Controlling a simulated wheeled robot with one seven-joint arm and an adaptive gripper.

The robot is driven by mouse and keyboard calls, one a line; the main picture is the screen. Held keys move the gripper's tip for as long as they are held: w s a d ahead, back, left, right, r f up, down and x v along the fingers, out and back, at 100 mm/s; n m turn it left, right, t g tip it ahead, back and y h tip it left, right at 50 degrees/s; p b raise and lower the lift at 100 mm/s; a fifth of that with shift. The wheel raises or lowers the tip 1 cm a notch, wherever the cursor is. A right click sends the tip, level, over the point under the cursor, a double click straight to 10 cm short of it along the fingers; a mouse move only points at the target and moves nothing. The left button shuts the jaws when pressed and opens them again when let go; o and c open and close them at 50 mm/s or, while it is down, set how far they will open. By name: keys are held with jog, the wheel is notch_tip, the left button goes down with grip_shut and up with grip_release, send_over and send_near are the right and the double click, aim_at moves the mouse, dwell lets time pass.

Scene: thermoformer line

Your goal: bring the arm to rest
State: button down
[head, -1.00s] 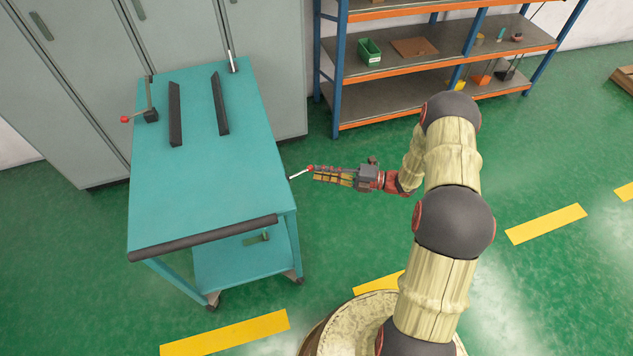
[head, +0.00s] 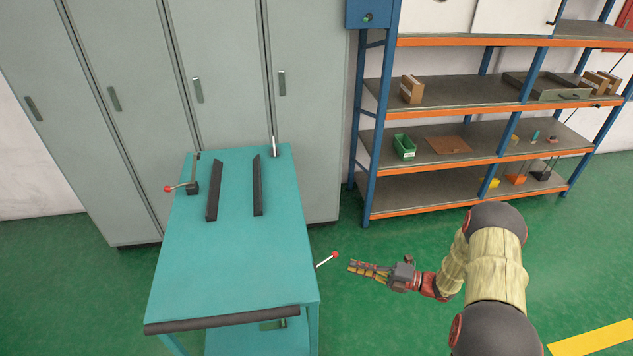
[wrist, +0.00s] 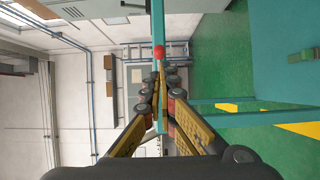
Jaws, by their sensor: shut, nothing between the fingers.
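My arm reaches in from the lower right of the head view. My gripper (head: 352,268) points left, toward the right side of a teal cart (head: 235,262). A lever with a red knob (head: 334,255) sticks out from the cart's right side, just short of my fingertips in the head view. In the wrist view my gripper (wrist: 160,88) has its fingers together with nothing between them. The red knob (wrist: 159,51) shows just beyond the fingertips there. I cannot tell the exact gap between them.
The cart has two dark rails (head: 214,190) and another red-knobbed lever (head: 180,187) on top. Grey lockers (head: 215,60) stand behind it. A shelf rack (head: 450,90) with a green bin (head: 404,146) stands at the back right. Green floor is open between cart and rack.

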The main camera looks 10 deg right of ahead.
jog(key=s+a+f+n+g, duration=0.3)
jog(key=s+f+n+g, duration=0.2)
jog(key=s+n, duration=0.45)
jog(key=s+r+n+g+h, duration=0.45)
jog(key=s+r+n, duration=0.2)
jog(key=n, duration=0.55)
jog(key=s+d+r+n+h, duration=0.2)
jog(key=s+r+n+h, duration=0.25)
jog(key=r+n, duration=0.35)
jog(key=s+d+r+n+h, duration=0.1)
jog(key=s+r+n+h, duration=0.35)
jog(key=r+n, duration=0.3)
jog(key=s+a+r+n+t+h, duration=0.1)
jog(key=a+r+n+t, duration=0.1)
jog(key=r, duration=0.6)
jog(key=s+a+r+n+t+h, duration=0.1)
jog(key=s+a+r+n+t, duration=0.1)
jog(key=r+t, duration=0.2)
notch_tip(320, 180, up, 4)
jog(key=shift+s+a+f+n+t, duration=0.1)
jog(key=shift+s+a+n+t, duration=0.1)
jog(key=shift+a+n+t, duration=0.15)
